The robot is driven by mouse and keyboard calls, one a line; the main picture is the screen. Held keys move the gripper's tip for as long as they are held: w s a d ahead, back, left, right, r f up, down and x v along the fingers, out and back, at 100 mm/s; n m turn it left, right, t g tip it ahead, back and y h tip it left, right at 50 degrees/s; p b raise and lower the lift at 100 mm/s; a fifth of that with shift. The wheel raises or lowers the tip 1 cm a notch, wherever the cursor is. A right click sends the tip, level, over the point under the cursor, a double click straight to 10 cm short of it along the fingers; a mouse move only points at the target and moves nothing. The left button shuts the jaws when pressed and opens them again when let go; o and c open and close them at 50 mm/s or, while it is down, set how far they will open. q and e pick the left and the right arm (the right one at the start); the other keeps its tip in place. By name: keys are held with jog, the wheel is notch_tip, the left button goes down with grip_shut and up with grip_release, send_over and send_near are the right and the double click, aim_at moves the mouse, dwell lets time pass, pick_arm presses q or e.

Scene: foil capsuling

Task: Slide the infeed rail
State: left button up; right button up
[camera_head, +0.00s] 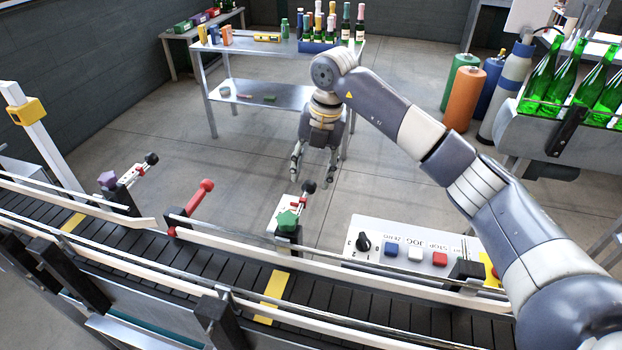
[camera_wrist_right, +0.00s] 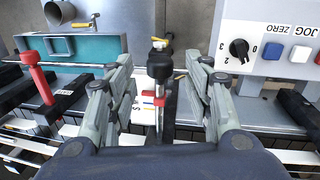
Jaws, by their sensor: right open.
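Pale guard rails run along the dark slatted conveyor (camera_head: 190,262); the far-side rail is in two pieces, a left piece (camera_head: 75,198) and a right piece (camera_head: 330,262). I cannot tell which is the infeed rail. A red handle (camera_head: 196,199) rises from a black block beside the gap between them; it also shows in the wrist view (camera_wrist_right: 38,78). A clamp with a black ball knob (camera_head: 309,187) and green knob (camera_head: 287,220) stands right of it. My right gripper (camera_head: 313,178) is open above this clamp; its black knob (camera_wrist_right: 160,66) appears between the fingers. My left gripper is out of view.
A second clamp with a purple knob (camera_head: 107,179) stands at left. A control panel (camera_head: 415,243) with a dial and buttons is right of the green-knobbed clamp. Beyond are a metal table (camera_head: 262,72) with bottles and gas cylinders (camera_head: 465,98). Open floor lies between.

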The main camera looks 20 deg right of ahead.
notch_tip(320, 180, up, 9)
jog(key=d, duration=0.1)
jog(key=shift+s+f, duration=0.2)
jog(key=shift+s, duration=0.1)
jog(key=shift+d+f, duration=0.1)
